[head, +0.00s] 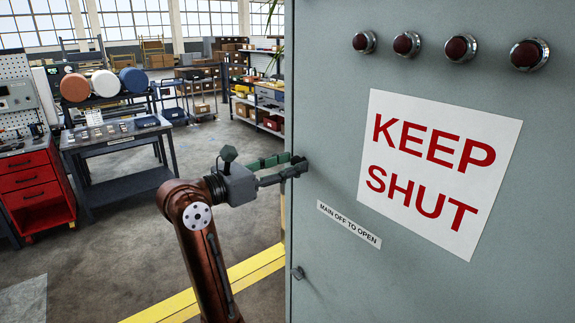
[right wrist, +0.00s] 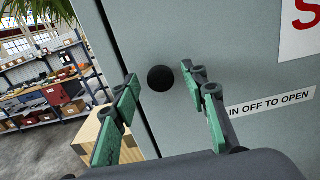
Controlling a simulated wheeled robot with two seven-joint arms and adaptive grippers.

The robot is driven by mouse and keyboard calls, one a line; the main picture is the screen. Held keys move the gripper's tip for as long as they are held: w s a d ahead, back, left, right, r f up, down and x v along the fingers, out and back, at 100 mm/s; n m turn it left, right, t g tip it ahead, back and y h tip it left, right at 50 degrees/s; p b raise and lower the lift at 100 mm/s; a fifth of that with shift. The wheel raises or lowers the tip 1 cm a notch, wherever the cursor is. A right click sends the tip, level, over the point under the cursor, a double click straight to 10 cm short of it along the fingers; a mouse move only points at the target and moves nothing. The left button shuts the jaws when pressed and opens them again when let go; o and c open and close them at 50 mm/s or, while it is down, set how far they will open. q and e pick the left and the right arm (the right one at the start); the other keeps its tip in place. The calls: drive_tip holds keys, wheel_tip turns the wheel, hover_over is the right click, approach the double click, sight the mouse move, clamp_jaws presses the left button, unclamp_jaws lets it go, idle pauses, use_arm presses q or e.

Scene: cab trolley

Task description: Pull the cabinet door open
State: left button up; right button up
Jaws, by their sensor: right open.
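The grey cabinet door (head: 330,235) fills the right of the head view and appears shut. It bears a "KEEP SHUT" sign and a smaller "MAIN OFF TO OPEN" label. A round black knob (right wrist: 160,78) stands near the door's left edge in the right wrist view. My right gripper (head: 294,165) is open at that edge, its green-padded fingers on either side of the knob in the wrist view. I cannot tell whether they touch it. In the head view the fingers largely hide the knob. My left gripper is in neither view.
Several red indicator lamps (head: 457,48) line the door's top. A workbench (head: 115,140) and a red drawer cabinet (head: 35,190) stand at the left. Open floor with a yellow line (head: 225,283) lies before them.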

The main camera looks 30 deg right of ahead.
drive_tip(key=shift+c, duration=0.5)
clamp_jaws()
drive_tip(key=shift+a, duration=0.1)
